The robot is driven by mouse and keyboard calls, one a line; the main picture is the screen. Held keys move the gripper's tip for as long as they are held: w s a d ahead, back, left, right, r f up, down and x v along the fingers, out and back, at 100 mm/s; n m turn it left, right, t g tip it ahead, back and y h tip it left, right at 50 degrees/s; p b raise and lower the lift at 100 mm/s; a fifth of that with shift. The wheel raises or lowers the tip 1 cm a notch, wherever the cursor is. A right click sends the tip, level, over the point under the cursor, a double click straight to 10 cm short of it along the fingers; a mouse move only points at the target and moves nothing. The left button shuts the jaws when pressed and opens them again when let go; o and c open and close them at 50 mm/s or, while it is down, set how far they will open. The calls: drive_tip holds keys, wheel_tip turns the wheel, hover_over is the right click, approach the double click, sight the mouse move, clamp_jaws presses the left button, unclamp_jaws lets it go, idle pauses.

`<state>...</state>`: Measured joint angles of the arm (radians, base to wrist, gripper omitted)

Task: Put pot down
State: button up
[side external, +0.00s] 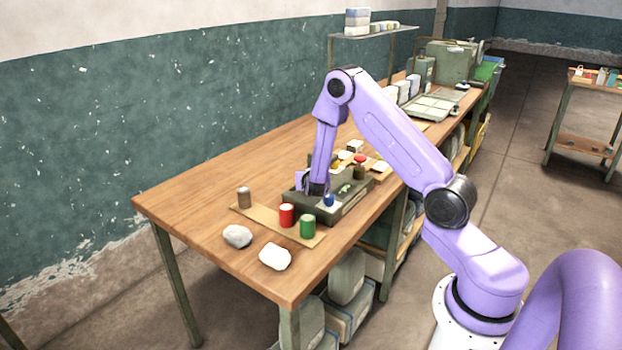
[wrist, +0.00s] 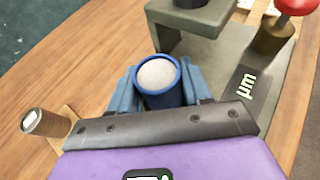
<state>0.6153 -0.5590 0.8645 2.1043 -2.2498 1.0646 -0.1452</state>
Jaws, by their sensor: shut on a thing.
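A blue pot (wrist: 158,88) with a pale grey round top is between the fingers of my gripper (wrist: 160,85) in the wrist view. The gripper is shut on it. The pot also shows as a small blue shape (side external: 329,200) in the side view, near the front end of a dark green device (side external: 340,203). I cannot tell whether the pot touches the device.
Two pale stones (side external: 237,236) (side external: 275,256) lie near the table's front left. The device has a red knob (wrist: 296,4) and a "µm" label. Clear wood (side external: 200,190) lies at the left. Boxes and a tray (side external: 425,108) fill the far end.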

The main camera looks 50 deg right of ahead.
drive_tip(key=shift+f, duration=0.25)
drive_tip(key=shift+f, duration=0.1)
drive_tip(key=o, duration=1.1)
drive_tip(key=shift+c, duration=0.2)
